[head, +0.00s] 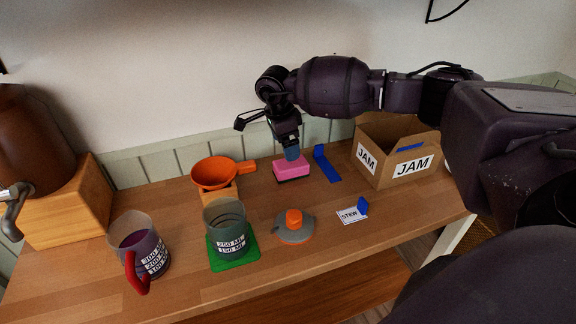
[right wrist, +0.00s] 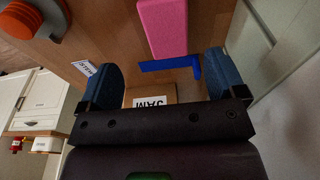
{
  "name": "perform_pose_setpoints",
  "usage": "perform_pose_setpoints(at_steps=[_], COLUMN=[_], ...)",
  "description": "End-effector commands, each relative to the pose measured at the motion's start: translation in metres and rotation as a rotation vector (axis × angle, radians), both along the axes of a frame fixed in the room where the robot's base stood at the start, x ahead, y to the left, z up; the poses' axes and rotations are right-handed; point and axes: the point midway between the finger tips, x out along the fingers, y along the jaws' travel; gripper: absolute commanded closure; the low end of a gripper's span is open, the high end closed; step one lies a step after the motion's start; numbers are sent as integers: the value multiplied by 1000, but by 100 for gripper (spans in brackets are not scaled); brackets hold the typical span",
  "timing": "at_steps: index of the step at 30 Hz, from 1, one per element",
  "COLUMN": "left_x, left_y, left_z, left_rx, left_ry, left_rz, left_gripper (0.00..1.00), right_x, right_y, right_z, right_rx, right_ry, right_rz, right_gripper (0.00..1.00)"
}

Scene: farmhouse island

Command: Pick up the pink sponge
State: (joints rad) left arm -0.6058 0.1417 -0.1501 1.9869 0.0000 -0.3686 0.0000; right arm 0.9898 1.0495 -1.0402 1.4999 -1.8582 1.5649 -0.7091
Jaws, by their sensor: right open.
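The pink sponge (head: 291,168) lies on the wooden counter, with a dark layer along its bottom edge. My right gripper (head: 291,153) is directly above it in the head view, fingers pointing down. In the right wrist view, the sponge (right wrist: 163,28) shows at the top, beyond and between the two blue fingertips of my right gripper (right wrist: 164,78). These fingers are wide apart with nothing between them. In the head view the fingertips overlap the sponge's back edge, and I cannot tell whether they touch it. My left gripper is not in view.
A blue bracket (head: 326,164) lies just right of the sponge. A JAM box (head: 421,179) stands farther right. An orange funnel (head: 213,173) is to the left. A grey-orange lid (head: 294,232), a STEW card (head: 350,216), a clear cup (head: 226,236) and a red-handled jug (head: 140,252) stand nearer.

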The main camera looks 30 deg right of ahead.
Motion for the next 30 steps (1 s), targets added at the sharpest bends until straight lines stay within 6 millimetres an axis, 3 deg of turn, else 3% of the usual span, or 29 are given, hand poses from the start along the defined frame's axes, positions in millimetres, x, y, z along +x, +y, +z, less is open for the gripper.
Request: perform_pose_setpoints(at_steps=[6, 13, 21, 30], left_x=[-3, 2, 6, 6], left_y=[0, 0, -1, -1], left_z=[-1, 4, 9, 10], left_rx=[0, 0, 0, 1], left_ry=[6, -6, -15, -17], left_rz=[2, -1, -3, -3], left_gripper=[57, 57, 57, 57], right_x=[-1, 0, 3, 3], right_y=[-5, -10, -19, -21], right_z=[-32, -49, -83, -92], right_rx=[0, -1, 0, 0], right_ry=[3, 2, 2, 0], right_rz=[0, -1, -1, 0], right_gripper=[11, 11, 11, 11])
